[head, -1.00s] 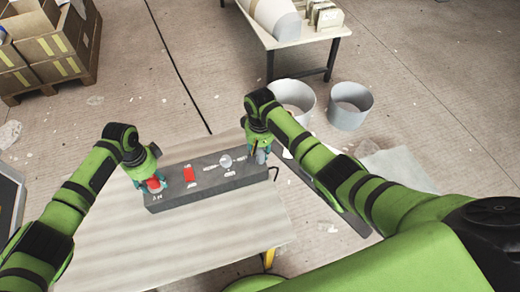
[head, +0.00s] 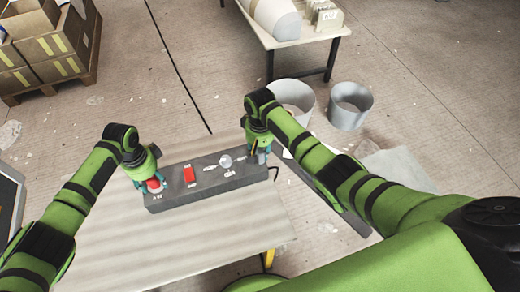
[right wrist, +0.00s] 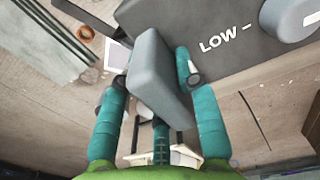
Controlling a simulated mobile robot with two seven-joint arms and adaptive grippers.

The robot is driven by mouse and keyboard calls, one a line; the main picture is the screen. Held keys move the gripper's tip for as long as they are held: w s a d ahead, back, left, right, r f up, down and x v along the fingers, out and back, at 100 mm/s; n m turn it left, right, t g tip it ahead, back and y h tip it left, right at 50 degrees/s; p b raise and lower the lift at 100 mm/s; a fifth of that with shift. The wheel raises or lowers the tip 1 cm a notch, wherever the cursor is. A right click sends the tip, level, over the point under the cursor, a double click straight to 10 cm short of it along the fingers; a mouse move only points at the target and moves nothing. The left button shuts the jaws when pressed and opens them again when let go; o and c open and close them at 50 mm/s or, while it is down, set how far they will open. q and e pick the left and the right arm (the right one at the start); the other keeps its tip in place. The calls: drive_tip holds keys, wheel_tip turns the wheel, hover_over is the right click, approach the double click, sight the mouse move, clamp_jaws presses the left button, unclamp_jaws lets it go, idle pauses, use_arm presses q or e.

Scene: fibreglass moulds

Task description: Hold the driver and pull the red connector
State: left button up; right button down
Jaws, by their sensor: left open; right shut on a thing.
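The driver appears to be the long dark grey box (head: 205,182) on the table, with white markings and a round pale knob (head: 225,161) on top. A red round piece (head: 153,184) shows at the box's left end; I cannot tell which red part is the connector. My left gripper (head: 150,187) is open, its fingers around the red round piece. My right gripper (head: 258,150) is at the box's right end. In the right wrist view it is shut on a grey block (right wrist: 160,75) beside the box.
The pale table (head: 200,238) is clear in front of the box. Two grey bins (head: 350,105) stand on the floor behind. A second table (head: 290,42) is at the back, and cartons on a pallet (head: 50,50) are at the far left.

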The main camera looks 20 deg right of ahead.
use_arm(q)
clamp_jaws()
drive_tip(key=shift+o, duration=2.4)
unclamp_jaws()
wheel_tip(320, 180, up, 12)
